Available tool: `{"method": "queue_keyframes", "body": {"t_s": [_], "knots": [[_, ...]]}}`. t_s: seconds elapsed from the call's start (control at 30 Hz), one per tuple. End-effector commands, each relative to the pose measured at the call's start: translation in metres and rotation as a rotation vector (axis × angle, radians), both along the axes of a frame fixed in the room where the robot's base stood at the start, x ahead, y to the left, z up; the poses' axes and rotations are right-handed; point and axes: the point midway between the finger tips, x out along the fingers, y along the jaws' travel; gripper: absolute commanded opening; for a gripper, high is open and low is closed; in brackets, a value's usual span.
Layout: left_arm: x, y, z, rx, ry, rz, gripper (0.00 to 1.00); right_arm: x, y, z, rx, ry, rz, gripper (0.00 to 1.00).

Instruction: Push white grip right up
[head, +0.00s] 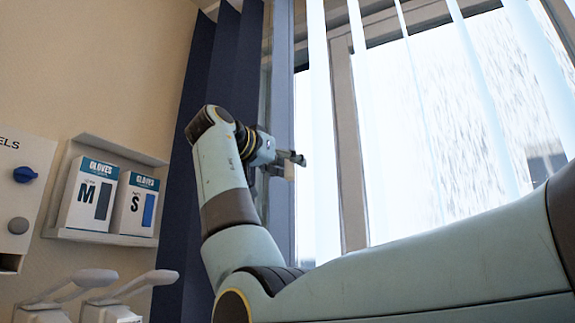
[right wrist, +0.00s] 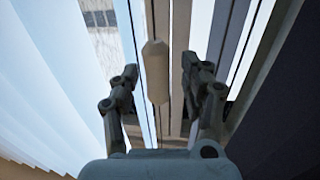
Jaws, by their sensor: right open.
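The white grip (right wrist: 155,70) shows in the right wrist view as a pale, elongated piece with a tapered end. It appears between the two fingers of my right gripper (right wrist: 158,80), with visible gaps on both sides. My right gripper (head: 292,158) is open and holds nothing; in the head view it is at the window's left side, by the dark curtain. A small pale piece shows just below its fingers there, but I cannot tell whether it is the grip. My left gripper is not in view.
White vertical blind strips (head: 322,130) hang before the bright window. A dark blue curtain (head: 205,85) hangs left of it. A wall shelf (head: 105,237) holds two glove boxes, marked M (head: 90,195) and S (head: 136,205). Two pale lever dispensers are below.

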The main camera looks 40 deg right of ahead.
Motion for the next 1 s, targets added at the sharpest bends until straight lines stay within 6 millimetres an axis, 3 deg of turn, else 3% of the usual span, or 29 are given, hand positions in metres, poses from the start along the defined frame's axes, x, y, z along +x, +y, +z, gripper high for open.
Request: {"method": "queue_keyframes", "body": {"t_s": [0.27, 0.7, 1.0], "knots": [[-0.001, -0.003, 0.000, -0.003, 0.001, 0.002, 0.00, -0.001, 0.007, -0.001, 0.001, 0.001, 0.001, 0.47], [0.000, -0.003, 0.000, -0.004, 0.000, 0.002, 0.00, -0.021, 0.092, -0.002, 0.003, 0.002, 0.003, 0.47], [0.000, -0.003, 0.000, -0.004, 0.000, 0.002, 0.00, -0.027, 0.115, -0.002, 0.001, 0.002, 0.000, 0.47]]}}
